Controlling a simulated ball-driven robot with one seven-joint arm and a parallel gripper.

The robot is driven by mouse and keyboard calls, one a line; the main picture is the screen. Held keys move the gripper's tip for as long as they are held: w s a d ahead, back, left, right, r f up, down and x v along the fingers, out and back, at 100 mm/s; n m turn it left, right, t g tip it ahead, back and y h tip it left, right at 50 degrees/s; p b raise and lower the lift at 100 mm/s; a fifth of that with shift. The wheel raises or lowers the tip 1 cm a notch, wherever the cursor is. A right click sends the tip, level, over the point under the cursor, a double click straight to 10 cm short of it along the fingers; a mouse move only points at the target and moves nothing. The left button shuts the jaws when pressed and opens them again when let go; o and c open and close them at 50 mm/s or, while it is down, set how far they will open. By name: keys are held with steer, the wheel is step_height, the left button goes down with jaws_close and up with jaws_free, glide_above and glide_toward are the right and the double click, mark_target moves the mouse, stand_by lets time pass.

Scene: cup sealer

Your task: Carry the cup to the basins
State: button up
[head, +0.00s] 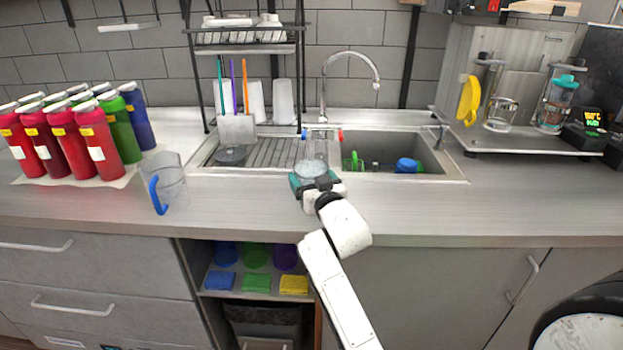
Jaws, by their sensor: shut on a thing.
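My gripper (318,183) is at the front edge of the sink, shut on a clear cup (312,157). The cup looks upright, and its lower part is hidden by the gripper. Small blue and red parts show beside its top. The cup is in front of the divide between the ribbed drainer (268,152) on the left and the sink basin (385,158) on the right. Whether it is over the rim or above the basin cannot be told. The basin holds a blue item (406,165) and a green item (353,160).
A clear pitcher with a blue handle (172,183) stands left on the counter, near several red, green and blue bottles (90,150). A tap (350,60) arches behind the basin. A drying rack (247,45) stands behind the drainer. The counter (500,208) right of the sink is clear.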

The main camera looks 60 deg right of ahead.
steer(key=o, duration=1.2)
steer(key=shift+f, duration=0.1)
steer(key=b+v, duration=0.1)
steer(key=v, duration=1.1)
steer(key=a+f+n+g+y, duration=0.4)
steer(key=a+f+y, duration=0.4)
steer(key=a+f, duration=0.65)
steer(key=s+a+f+n+g+y, duration=0.1)
steer(key=s+a+f+g, duration=0.1)
steer(key=s+a+f, duration=0.1)
steer(key=s+a+f+n+g+y, duration=0.2)
steer(key=s+a+f+g, duration=0.1)
steer(key=s+a+f, duration=0.1)
steer(key=s+a+f+n+g+y, duration=0.1)
steer(key=s+a+f+g, duration=0.1)
steer(key=s+a+f, duration=0.2)
steer(key=shift+s+a+f+n+g+y, duration=0.1)
steer(key=shift+s+f+n+g+y, duration=0.2)
steer(key=shift+s+f+g, duration=0.15)
